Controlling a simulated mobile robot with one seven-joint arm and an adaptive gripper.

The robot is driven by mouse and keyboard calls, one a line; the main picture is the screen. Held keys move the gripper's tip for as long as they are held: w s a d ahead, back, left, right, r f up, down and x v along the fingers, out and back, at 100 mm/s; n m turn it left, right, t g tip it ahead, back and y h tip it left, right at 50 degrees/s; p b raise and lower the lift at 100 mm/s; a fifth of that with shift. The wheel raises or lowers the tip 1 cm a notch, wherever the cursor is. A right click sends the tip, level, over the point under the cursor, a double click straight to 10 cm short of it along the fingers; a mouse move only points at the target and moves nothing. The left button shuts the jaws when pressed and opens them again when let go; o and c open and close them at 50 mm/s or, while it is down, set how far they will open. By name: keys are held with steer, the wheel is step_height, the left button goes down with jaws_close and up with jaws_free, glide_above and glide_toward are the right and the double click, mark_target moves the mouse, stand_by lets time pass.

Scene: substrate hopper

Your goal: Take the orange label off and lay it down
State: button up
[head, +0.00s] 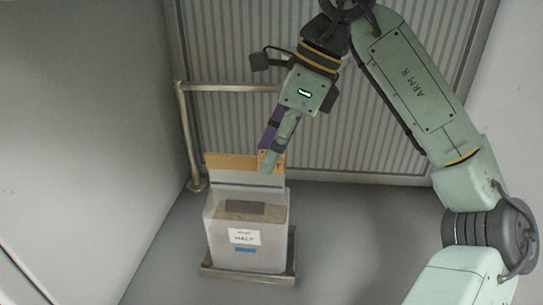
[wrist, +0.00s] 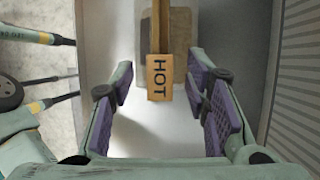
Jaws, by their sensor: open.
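The orange label (wrist: 160,77), marked HOT, hangs at the end of an orange strip (wrist: 160,25) in the wrist view. In the head view the label (head: 263,155) sits at the right part of the orange top edge (head: 228,162) of the hopper's raised back panel, partly hidden by my gripper. My gripper (head: 271,160) is open and points down at the label. In the wrist view its two purple-padded fingers stand on either side of the label, with a visible gap on both sides. I cannot tell how the label is fastened.
The pale hopper bin (head: 222,258) stands on a metal base (head: 250,277), with a white HALF sign (head: 244,237) and a blue tag (head: 245,250) on its front. A metal rail (head: 232,87) stands behind at left, before a ribbed wall. Floor to the right is clear.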

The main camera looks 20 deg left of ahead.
mark_target(262, 153)
steer(key=shift+c, duration=0.5)
steer(key=c, duration=0.7)
steer(key=shift+c, duration=0.2)
steer(key=shift+r+b, duration=0.3)
steer(key=shift+r, duration=0.45)
step_height(262, 153, up, 2)
steer(key=s+d+r+b, duration=0.2)
steer(key=s+d+b, duration=0.2)
steer(key=s+d, duration=0.7)
step_height(262, 153, up, 6)
steer(key=s+a+p, duration=0.1)
steer(key=p, duration=0.3)
steer(key=shift+s+r+p, duration=0.25)
steer(key=shift+s+p, duration=0.05)
steer(key=shift+s, duration=0.05)
steer(key=shift+a, duration=0.1)
